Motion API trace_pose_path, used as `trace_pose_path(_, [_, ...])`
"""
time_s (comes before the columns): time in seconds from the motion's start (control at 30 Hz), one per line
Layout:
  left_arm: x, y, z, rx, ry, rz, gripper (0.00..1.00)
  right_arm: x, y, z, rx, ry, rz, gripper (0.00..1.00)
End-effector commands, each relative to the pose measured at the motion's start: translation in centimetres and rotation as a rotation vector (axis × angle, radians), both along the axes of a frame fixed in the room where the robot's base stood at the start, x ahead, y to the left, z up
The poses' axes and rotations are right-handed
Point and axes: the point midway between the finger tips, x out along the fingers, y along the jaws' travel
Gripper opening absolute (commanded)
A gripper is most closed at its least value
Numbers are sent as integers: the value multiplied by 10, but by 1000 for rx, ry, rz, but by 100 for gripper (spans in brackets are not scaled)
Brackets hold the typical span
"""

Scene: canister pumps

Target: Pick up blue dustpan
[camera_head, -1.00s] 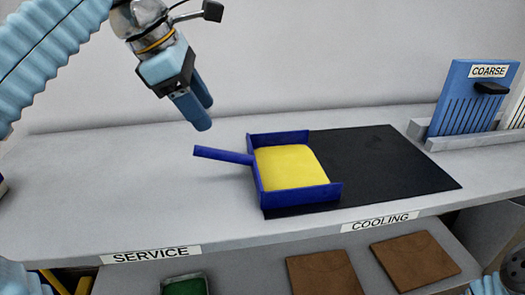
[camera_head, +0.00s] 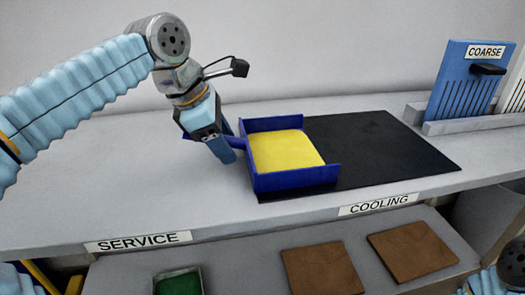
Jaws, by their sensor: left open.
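The blue dustpan (camera_head: 292,182) lies on the counter with its right part over the left end of a black mat (camera_head: 390,150). A yellow sheet or fill (camera_head: 284,151) covers its inside. Its handle (camera_head: 236,143) points left. My left gripper (camera_head: 229,152) is open and low at the handle, fingers pointing down. The handle passes behind or between the fingers, with its end just showing on the left. I cannot tell whether the fingers touch it. My right gripper is out of view; only a bit of my right arm shows at the lower right corner.
A blue slotted panel labelled COARSE (camera_head: 462,88) stands in a grey rack (camera_head: 470,124) at the back right. SERVICE and COOLING labels mark the counter's front edge. Below are two brown boards (camera_head: 322,268) and a green-filled tray (camera_head: 178,283). The counter's left side is clear.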

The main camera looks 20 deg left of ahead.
Motion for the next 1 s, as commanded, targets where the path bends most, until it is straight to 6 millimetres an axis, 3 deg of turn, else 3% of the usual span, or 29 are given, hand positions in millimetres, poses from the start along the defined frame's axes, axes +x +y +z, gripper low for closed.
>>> trace_pose_path(0.9, [0, 0, -4, -1, -1, 0, 52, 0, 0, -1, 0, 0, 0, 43])
trace_pose_path(1.0, [0, 0, -4, -1, 0, 0, 40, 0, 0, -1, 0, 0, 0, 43])
